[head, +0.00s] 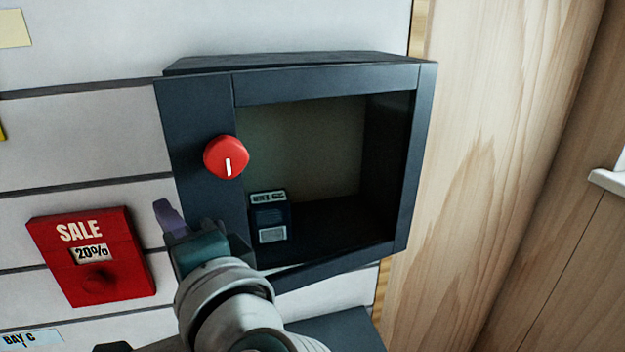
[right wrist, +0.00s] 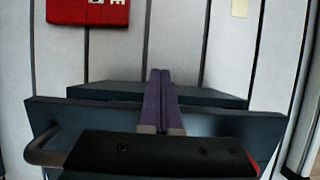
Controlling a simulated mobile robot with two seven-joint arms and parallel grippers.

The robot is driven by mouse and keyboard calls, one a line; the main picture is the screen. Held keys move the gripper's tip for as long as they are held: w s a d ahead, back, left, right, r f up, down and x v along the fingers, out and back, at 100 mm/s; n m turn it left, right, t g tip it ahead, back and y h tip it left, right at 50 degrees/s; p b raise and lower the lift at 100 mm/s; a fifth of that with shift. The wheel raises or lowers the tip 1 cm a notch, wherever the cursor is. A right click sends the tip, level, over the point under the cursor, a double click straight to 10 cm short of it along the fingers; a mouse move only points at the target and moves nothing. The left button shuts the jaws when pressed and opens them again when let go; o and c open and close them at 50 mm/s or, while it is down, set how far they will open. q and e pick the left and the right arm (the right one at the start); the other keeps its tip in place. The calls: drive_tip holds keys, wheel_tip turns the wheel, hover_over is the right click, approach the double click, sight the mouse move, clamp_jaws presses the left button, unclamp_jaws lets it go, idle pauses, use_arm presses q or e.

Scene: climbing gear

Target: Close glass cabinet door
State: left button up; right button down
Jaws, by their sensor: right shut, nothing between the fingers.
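The glass cabinet (head: 290,62) is a dark box on the slatted wall in the head view. Its framed glass door (head: 195,110) has a red knob (head: 226,157) with a white mark on the left side. The door looks nearly flush, with its left side slightly off the body; the exact gap is hard to tell. My right gripper (head: 167,216) is shut and empty by the door's lower left edge. In the right wrist view its purple fingers (right wrist: 160,98) lie across the door's edge (right wrist: 225,122); contact is unclear. My left gripper is out of view.
A small dark device (head: 268,215) stands inside behind the glass. A red SALE box (head: 92,255) is mounted on the wall left of my right gripper. A wooden panel (head: 480,150) rises right of the cabinet.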

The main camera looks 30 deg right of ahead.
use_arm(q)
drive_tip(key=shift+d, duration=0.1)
use_arm(e)
drive_tip(key=shift+d, duration=0.3)
idle(0.3)
